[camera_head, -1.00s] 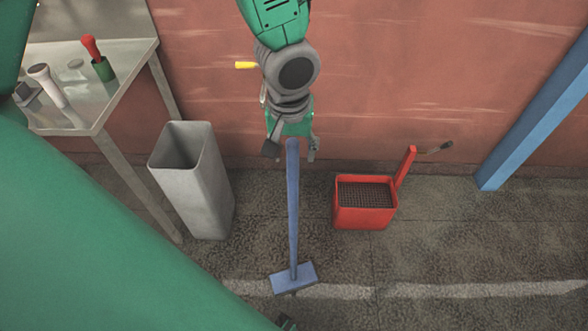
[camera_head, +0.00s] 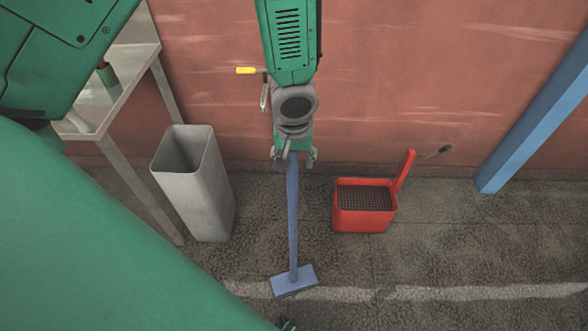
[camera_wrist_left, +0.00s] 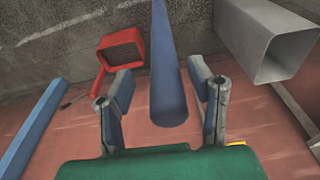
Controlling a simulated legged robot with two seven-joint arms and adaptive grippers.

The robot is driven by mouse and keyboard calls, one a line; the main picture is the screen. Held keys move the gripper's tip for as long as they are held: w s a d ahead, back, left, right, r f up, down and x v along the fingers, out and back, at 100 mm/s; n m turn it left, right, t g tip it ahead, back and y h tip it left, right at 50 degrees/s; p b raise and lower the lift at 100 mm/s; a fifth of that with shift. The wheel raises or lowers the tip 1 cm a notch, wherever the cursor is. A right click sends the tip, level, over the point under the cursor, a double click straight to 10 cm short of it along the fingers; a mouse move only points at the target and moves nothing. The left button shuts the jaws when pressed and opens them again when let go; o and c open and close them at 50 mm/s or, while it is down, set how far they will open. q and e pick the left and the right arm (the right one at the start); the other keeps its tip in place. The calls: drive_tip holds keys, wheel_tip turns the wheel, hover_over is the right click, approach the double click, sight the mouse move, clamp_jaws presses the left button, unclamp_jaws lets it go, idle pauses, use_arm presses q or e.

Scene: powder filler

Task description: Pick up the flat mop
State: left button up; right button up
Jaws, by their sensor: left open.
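The blue flat mop (camera_head: 293,230) stands upright, its flat head (camera_head: 294,281) on the floor and its handle rising toward the wall. My left gripper (camera_head: 295,158) is at the top of the handle in the head view. In the left wrist view, the gripper (camera_wrist_left: 162,92) is open, with the mop handle (camera_wrist_left: 166,75) between its two spread fingers and gaps on both sides. The handle's end points toward the palm. My right gripper is not seen in either view.
A grey bin (camera_head: 200,190) stands left of the mop. A red bucket (camera_head: 364,205) with a dark grate stands to its right. A metal table (camera_head: 122,90) is at the upper left, and a blue post (camera_head: 530,115) at the right. A red wall (camera_head: 420,80) is behind.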

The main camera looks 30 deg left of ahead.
use_arm(q)
drive_tip(key=shift+w+a+f, duration=0.1)
drive_tip(key=shift+w+f, duration=0.05)
drive_tip(key=shift+f, duration=0.45)
drive_tip(key=shift+w+f, duration=0.1)
drive_tip(key=shift+f, duration=0.5)
drive_tip(key=shift+a+f, duration=0.2)
drive_tip(key=shift+f, duration=0.05)
drive_tip(key=shift+a, duration=0.3)
drive_tip(key=c, duration=1)
clamp_jaws()
drive_tip(key=shift+w+d+r, duration=0.1)
drive_tip(key=shift+d, duration=0.2)
